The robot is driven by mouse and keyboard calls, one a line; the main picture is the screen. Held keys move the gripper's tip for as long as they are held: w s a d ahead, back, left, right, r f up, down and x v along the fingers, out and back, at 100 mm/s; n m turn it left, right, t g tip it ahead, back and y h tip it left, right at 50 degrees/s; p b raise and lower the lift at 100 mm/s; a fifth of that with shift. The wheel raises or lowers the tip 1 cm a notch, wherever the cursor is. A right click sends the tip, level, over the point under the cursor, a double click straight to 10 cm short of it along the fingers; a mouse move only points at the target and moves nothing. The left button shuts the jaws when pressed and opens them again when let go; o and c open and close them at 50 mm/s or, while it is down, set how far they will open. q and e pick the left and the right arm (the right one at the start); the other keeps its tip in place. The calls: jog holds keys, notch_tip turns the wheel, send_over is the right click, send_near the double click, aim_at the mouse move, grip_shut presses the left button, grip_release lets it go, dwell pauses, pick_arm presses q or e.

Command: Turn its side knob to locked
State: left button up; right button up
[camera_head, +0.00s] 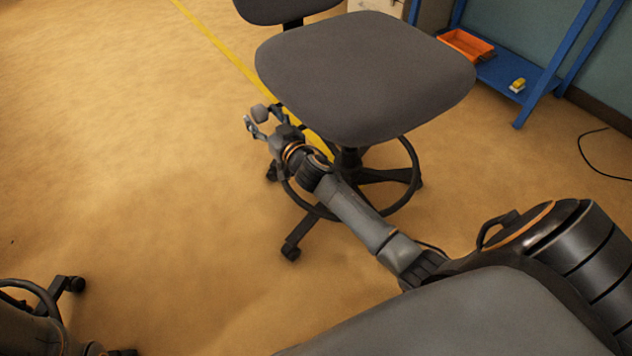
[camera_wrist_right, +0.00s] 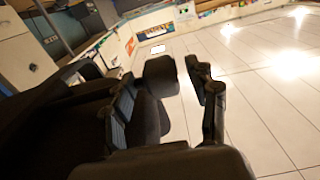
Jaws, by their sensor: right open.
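A stool-like chair with a dark grey padded seat (camera_head: 365,75) stands at the upper middle of the head view, on a black base with a foot ring and casters. No side knob can be made out in either view; the seat hides much of the column below it. My right gripper (camera_head: 259,121) is open and empty, just left of the seat's front left edge, with the arm passing in front of the chair. In the right wrist view the open fingers (camera_wrist_right: 184,80) have nothing between them. My left gripper is not in view.
A blue rack (camera_head: 530,85) with an orange tray (camera_head: 466,45) and a small yellow item (camera_head: 517,85) stands at the upper right. A black cable (camera_head: 590,150) lies on the floor. The left floor is mostly clear.

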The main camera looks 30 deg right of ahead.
jog(key=s+p, duration=0.3)
jog(key=s, duration=0.9)
jog(key=s+f+g+p, duration=0.7)
jog(key=s+f+p, duration=0.5)
jog(key=f, duration=0.4)
jog(key=shift+s+a+f+g+h+p, duration=0.15)
jog(key=shift+a+g+h+p, duration=0.15)
jog(key=shift+p, duration=0.45)
